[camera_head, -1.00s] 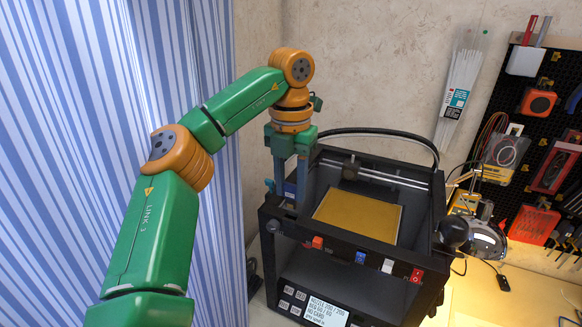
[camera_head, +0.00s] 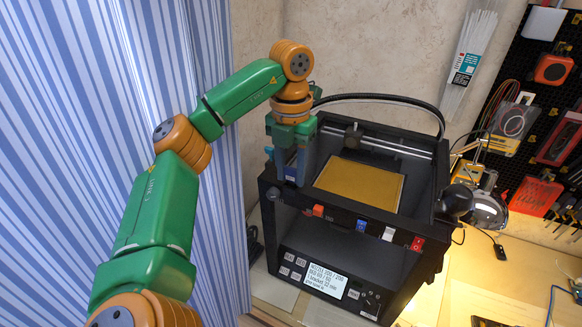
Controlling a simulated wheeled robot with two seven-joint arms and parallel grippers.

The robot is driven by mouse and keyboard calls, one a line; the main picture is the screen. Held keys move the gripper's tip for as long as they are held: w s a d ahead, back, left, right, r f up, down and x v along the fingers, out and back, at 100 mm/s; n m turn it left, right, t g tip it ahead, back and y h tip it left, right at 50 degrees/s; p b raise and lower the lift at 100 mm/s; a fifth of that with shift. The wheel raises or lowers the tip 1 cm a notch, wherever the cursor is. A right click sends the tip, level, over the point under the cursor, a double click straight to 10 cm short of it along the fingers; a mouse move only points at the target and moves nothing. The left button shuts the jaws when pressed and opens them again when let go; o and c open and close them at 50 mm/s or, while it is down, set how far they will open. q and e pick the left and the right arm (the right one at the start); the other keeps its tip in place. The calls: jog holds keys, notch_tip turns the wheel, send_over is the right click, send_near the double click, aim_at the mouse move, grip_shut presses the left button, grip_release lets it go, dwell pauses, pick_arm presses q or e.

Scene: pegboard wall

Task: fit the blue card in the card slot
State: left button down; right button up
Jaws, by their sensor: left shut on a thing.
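My left gripper (camera_head: 289,178) points down at the left front corner of the black 3D printer (camera_head: 390,262). It is shut on a small dark blue piece, which I take for the blue card (camera_head: 291,173); the fingers cover much of it. Another blue tab (camera_head: 361,225) sits on the printer's front rim, between an orange one (camera_head: 318,211) and a white one (camera_head: 388,234). The card slot cannot be made out, and I cannot tell whether the held card touches the printer. My right gripper is out of view.
The printer's yellow bed (camera_head: 360,184) lies inside the open frame. A red tab (camera_head: 417,243) and a lit screen (camera_head: 313,277) are on its front. A black cable arches behind. A lamp (camera_head: 487,207) stands at right, before the pegboard (camera_head: 515,130). A striped curtain (camera_head: 80,120) hangs at left.

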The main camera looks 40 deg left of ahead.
aim_at(291, 169)
pick_arm(q)
jog(key=shift+c, duration=2.1)
grip_release()
notch_tip(291, 169, up, 7)
jog(key=shift+r, duration=0.1)
